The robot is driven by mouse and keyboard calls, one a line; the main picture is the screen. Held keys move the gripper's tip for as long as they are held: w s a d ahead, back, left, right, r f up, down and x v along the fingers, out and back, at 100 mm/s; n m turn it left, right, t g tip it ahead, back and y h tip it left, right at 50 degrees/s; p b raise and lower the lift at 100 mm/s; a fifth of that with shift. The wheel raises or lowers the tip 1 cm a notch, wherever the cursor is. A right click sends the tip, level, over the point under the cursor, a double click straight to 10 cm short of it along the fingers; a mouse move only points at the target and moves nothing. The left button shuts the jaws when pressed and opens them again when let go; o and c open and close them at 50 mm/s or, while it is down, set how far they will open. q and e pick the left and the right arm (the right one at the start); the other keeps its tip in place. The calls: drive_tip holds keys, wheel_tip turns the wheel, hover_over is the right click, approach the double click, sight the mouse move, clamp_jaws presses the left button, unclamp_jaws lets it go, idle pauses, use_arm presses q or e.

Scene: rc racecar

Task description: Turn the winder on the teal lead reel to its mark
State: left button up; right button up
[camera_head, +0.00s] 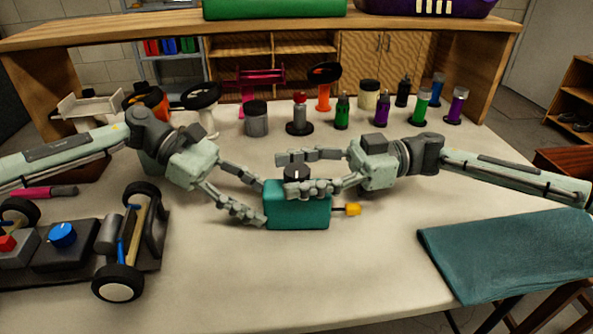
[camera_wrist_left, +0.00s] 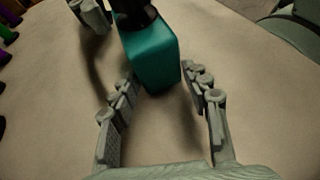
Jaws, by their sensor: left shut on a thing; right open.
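The teal lead reel (camera_head: 298,213) is a box standing on the table between my arms, with a yellow plug (camera_head: 353,209) on a short lead at its right side. Its black winder (camera_head: 297,174) is on top, with a light mark on it. My left gripper (camera_head: 262,204) is shut on the reel's left end; the left wrist view shows its fingers (camera_wrist_left: 157,76) on either side of the teal body (camera_wrist_left: 152,58). My right gripper (camera_head: 286,173) is open, with its fingers on the far and near sides of the winder. Contact with the winder cannot be told.
A partly built racecar (camera_head: 110,245) lies at the left. Several bottles, cans and stands, including a grey can (camera_head: 256,120), line the back of the table. A teal cloth (camera_head: 510,255) lies at the right. The front middle is clear.

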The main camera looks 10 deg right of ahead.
drive_tip(key=shift+c, duration=0.5)
drive_tip(key=c, duration=1.1)
drive_tip(key=shift+m+t, duration=0.4)
drive_tip(key=shift+t, duration=0.2)
drive_tip(key=m+t, duration=0.1)
drive_tip(key=t, duration=0.1)
drive_tip(key=m+t, duration=0.2)
drive_tip(key=t, duration=0.1)
drive_tip(key=shift+s+m+t+h, duration=0.1)
drive_tip(key=shift+m+t+h, duration=0.2)
drive_tip(key=m+t+h, duration=0.1)
drive_tip(key=t, duration=0.1)
drive_tip(key=m+t+h, duration=0.1)
drive_tip(key=m+t, duration=0.1)
drive_tip(key=t, duration=0.1)
drive_tip(key=m+t+h, duration=0.2)
drive_tip(key=shift+a, duration=0.25)
drive_tip(key=m+t+h, duration=0.4)
drive_tip(key=shift+d+h, duration=0.15)
drive_tip(key=shift+h, duration=0.25)
drive_tip(key=shift+d+m+t+h, duration=0.1)
drive_tip(key=shift+m+t+h, duration=0.4)
drive_tip(key=shift+m+h, duration=0.75)
drive_tip(key=shift+d+m+t+h, duration=0.1)
drive_tip(key=shift+m+t+h, duration=0.55)
drive_tip(key=shift+h, duration=1.3)
